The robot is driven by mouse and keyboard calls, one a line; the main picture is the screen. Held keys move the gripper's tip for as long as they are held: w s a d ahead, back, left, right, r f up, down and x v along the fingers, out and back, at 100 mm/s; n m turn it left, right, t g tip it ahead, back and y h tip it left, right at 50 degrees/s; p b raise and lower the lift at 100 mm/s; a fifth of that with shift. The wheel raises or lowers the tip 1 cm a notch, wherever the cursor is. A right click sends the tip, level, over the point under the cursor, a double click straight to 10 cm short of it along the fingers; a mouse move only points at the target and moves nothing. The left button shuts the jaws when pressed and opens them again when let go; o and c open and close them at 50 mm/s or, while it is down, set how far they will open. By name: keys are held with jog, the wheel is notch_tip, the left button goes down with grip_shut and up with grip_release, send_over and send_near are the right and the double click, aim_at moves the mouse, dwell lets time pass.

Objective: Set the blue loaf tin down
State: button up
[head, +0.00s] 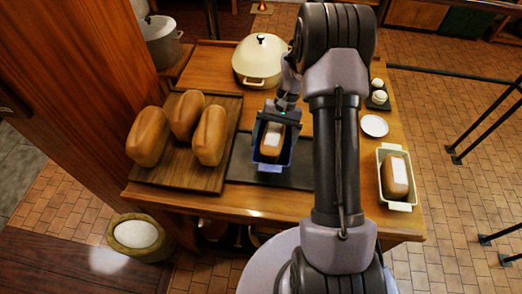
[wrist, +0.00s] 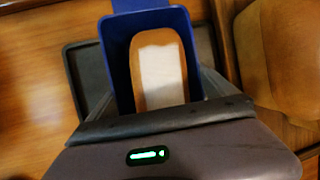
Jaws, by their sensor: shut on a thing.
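The blue loaf tin (head: 269,168) is at the middle of the wooden table in the head view, with a brown loaf (head: 272,139) bearing a white patch inside it. My gripper (head: 281,116) is shut on the tin at its far end. In the wrist view the blue loaf tin (wrist: 118,65) sits between the fingers and looks upright. A dark flat mat (head: 297,175) lies beneath the tin. I cannot tell whether the tin touches the mat or hangs just above it. My arm hides part of the mat's right side.
A wooden board (head: 172,176) with three loaves stands left of the mat. A cream lidded pot (head: 257,76) is behind. At right are a cream loaf tin (head: 397,207) with a loaf, a small white plate (head: 374,125) and a dark tray (head: 377,104) with white round items.

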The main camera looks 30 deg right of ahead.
jog(key=a, duration=0.1)
jog(key=w+a, duration=0.1)
jog(key=a, duration=0.1)
jog(key=shift+w+a+f+b, duration=0.25)
jog(key=shift+w+b, duration=0.05)
jog(key=shift+w, duration=0.05)
notch_tip(320, 180, down, 4)
jog(key=shift+r+b, duration=0.25)
jog(key=shift+b, duration=0.45)
jog(key=shift+r, duration=0.1)
